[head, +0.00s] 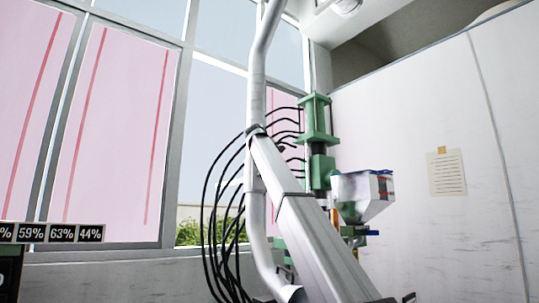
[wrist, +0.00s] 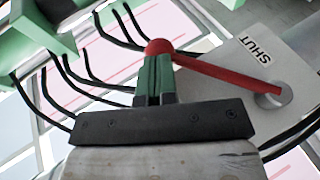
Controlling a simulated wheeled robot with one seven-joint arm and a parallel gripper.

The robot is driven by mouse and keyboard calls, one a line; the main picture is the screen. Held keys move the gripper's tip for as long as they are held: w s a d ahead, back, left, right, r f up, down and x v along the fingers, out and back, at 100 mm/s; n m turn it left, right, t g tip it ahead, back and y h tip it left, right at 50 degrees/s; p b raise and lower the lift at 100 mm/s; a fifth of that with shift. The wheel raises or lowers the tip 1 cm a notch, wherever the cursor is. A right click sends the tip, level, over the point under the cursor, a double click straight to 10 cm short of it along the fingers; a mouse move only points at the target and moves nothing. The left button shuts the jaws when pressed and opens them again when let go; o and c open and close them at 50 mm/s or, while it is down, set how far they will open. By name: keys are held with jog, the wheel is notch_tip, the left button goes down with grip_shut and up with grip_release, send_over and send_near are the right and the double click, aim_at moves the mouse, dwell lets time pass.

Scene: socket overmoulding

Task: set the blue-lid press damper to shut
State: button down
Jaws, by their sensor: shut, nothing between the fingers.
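In the wrist view, a red lever (wrist: 220,71) runs from a red ball knob (wrist: 158,47) to a round pale pivot (wrist: 273,95) on a grey plate. The word SHUT (wrist: 257,46) is printed upside down on that plate, above the lever near its pivot end. My gripper (wrist: 155,66) has its dark green fingers closed together, their tips right at the ball knob. Whether they touch it I cannot tell. In the head view, the green press (head: 318,135) stands beyond a white arm-like beam, with a pale hopper (head: 360,198) showing some blue at its top. My gripper cannot be made out there.
Several black hoses (head: 225,200) loop left of the press and also pass behind my fingers in the wrist view (wrist: 60,90). A green block (wrist: 42,25) fills the wrist view's upper left. A white wall (head: 430,120) with a paper note (head: 446,173) stands at right.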

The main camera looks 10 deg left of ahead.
jog(key=w+d+f+g+y, duration=0.2)
jog(key=f+g, duration=0.1)
jog(key=shift+w+m, duration=0.1)
jog(key=shift+m, duration=0.3)
jog(key=shift+w+d+f+m+g+y, duration=0.2)
jog(key=shift+f+g+y, duration=0.45)
jog(key=shift+g, duration=0.3)
jog(key=shift+w+d+f+m+g+y, duration=0.1)
jog(key=shift+f+m+g+y, duration=0.1)
jog(key=shift+f+g+y, duration=0.6)
jog(key=shift+r, duration=0.2)
